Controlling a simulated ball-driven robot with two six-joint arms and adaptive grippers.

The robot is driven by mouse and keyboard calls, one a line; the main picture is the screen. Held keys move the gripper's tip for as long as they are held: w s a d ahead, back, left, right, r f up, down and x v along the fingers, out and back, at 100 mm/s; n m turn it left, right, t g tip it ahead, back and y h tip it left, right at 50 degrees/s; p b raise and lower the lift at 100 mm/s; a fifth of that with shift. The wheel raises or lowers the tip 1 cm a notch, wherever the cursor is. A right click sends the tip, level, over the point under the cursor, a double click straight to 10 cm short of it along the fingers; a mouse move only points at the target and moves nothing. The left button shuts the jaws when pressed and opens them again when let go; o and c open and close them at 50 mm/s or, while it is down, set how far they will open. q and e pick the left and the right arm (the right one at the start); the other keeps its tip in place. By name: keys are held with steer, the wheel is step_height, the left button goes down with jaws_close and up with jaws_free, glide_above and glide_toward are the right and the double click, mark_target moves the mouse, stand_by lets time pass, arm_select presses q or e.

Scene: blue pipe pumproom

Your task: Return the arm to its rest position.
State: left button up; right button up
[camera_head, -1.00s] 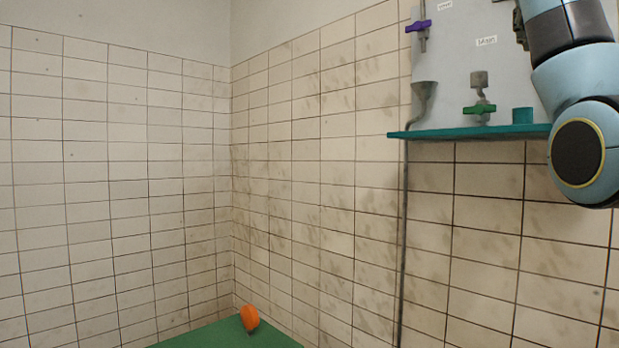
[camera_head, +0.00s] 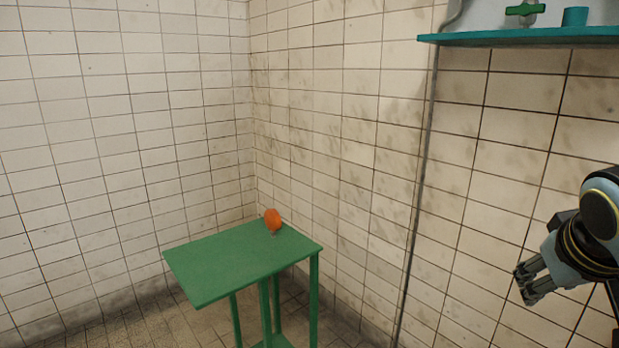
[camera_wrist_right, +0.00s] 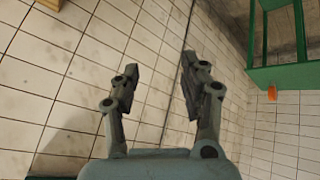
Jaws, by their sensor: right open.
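My right gripper (camera_head: 530,284) is at the right edge of the head view, in front of the tiled wall and below the teal shelf. In the right wrist view its two fingers (camera_wrist_right: 158,88) are spread apart, with nothing between them but tiled wall behind. My right arm comes in from the right edge, its upper part out of frame. My left gripper is in neither view.
A green table (camera_head: 235,262) stands in the corner with an orange object (camera_head: 272,220) on its back edge. The teal shelf (camera_head: 520,36) juts from the right wall, holding a green valve handle (camera_head: 525,9) and a teal cup (camera_head: 575,16). A thin pipe (camera_head: 415,220) runs down the wall.

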steer(key=s+a+f+n+g+y, duration=0.1)
steer(key=s+a+f, duration=0.15)
steer(key=s, duration=0.45)
steer(key=s+a+f+g+y, duration=0.15)
steer(key=s+f, duration=0.25)
steer(key=s, duration=0.4)
steer(key=s+a+f+n+g+y, duration=0.1)
steer(key=s+a+f, duration=0.2)
steer(key=s, duration=0.4)
steer(key=s+d+f+b, duration=0.15)
steer(key=f+b, duration=0.35)
steer(key=f, duration=1.3)
steer(key=d+f+b, duration=0.2)
steer(key=f+b, duration=0.2)
steer(key=f, duration=1.4)
steer(key=s+f+g+b, duration=0.1)
steer(key=s+f+b, duration=0.3)
steer(key=s+f, duration=0.5)
steer(key=s+f+g+b, duration=0.1)
steer(key=s+f+b, duration=0.2)
steer(key=s+f, duration=0.6)
step_height(320, 180, down, 5)
steer(key=shift+d+f+b, duration=0.1)
steer(key=shift+d+b, duration=0.25)
steer(key=shift+b, duration=0.05)
steer(key=shift+s, duration=0.1)
